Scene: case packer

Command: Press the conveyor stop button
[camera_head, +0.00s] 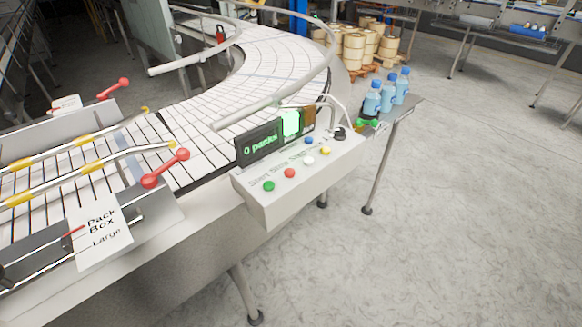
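The control box (300,175) is mounted on the near side of the conveyor, in the middle of the head view. On its sloped top are a green button (268,186), a red button (289,173) and several blue, white and yellow ones. Printed labels run above the buttons, starting with "Start" and "Stop"; the rest are too small to read surely. The red button sits just right of the green one. A dark display (259,143) behind the buttons reads "0 packs" in green, beside a bright green screen (291,123). Neither of my grippers shows in this view.
The white slatted conveyor (203,130) curves away behind the box, with rails and red-handled levers (165,168) at left. A "Pack Box Large" sign (101,232) hangs at lower left. Blue bottles (387,92) stand on a side shelf. Grey floor (450,220) at right is clear.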

